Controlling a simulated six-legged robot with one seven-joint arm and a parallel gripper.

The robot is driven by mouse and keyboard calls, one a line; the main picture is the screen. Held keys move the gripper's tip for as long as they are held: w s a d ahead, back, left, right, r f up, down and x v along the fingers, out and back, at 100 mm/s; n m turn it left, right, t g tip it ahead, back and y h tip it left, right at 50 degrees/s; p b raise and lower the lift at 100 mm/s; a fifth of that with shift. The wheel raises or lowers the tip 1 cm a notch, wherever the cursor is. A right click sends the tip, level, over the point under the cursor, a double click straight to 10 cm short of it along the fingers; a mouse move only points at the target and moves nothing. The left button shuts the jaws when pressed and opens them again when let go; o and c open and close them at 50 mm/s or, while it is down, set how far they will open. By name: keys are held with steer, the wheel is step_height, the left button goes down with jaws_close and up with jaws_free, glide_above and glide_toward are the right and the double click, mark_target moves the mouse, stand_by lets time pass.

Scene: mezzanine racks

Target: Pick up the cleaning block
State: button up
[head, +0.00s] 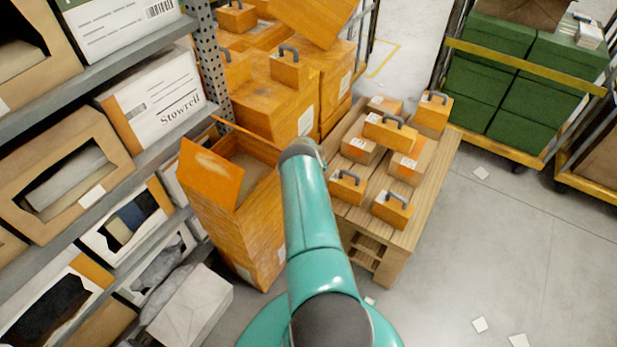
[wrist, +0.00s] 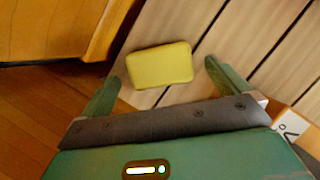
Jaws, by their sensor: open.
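A yellow-green block (wrist: 160,64) with rounded corners, which I take as the cleaning block, lies on pale wooden slats (wrist: 232,40) in the wrist view. My gripper (wrist: 160,74) is open, with one green finger on each side of the block in the picture. I see a gap at each finger, and nothing is held. I cannot tell how far the fingertips are above the slats. In the head view my teal arm hides the gripper, and I cannot make out the block there.
A wooden pallet stand (head: 425,190) bears several orange boxes, some with grey handles. An open orange carton (head: 235,215) stands left of it. Shelving (head: 150,160) fills the left side. A cart (head: 500,150) with green crates stands at the back right. The floor at right is mostly clear.

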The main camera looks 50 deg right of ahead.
steer(key=shift+x, duration=1.65)
steer(key=shift+w, duration=0.1)
steer(key=c, duration=1.1)
steer(key=shift+r, duration=0.1)
